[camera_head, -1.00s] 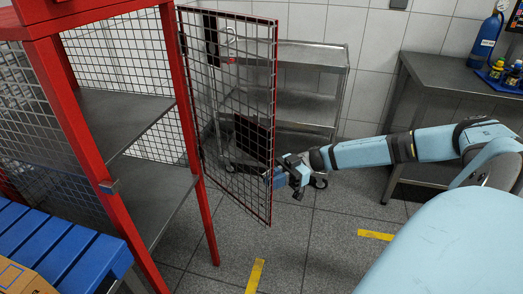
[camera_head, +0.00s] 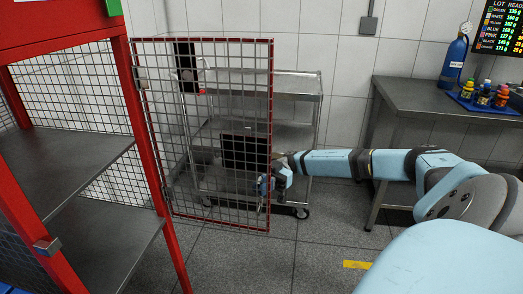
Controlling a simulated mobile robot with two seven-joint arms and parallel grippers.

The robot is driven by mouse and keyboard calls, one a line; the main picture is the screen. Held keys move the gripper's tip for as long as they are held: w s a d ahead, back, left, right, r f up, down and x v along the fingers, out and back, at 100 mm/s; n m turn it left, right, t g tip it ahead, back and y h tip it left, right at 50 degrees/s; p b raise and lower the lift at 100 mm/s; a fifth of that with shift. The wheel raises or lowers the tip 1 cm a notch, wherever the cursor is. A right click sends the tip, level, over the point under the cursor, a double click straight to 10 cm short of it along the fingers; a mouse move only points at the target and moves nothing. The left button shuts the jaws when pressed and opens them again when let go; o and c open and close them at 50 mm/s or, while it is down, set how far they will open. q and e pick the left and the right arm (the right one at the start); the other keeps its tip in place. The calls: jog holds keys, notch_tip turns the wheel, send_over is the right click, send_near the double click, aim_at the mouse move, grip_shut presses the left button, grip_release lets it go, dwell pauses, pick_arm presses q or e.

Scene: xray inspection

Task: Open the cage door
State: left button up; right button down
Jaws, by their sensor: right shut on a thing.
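The red cage (camera_head: 131,120) stands at the left with mesh walls and grey metal shelves (camera_head: 70,165). Its mesh door (camera_head: 215,220) has a dark red frame and stands swung open, out to the right of the cage post, with a black plate on it. My right gripper (camera_head: 264,187) is at the door's free edge, low on its right side, and is shut on it. The fingertips are partly hidden by the mesh and frame. The latch piece (camera_head: 47,246) shows on the front left post. My left gripper is not in view.
A steel trolley (camera_head: 300,85) on wheels stands behind the door against the tiled wall. A steel table (camera_head: 440,100) at the right holds a blue gas cylinder (camera_head: 454,60) and a blue tray of small bottles (camera_head: 490,98).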

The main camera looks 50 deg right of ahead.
dwell(0.3)
jog(key=c, duration=1.2)
grip_release()
jog(key=shift+w, duration=0.1)
jog(key=d, duration=1.3)
jog(key=shift+d, duration=0.4)
jog(key=shift+w, duration=0.1)
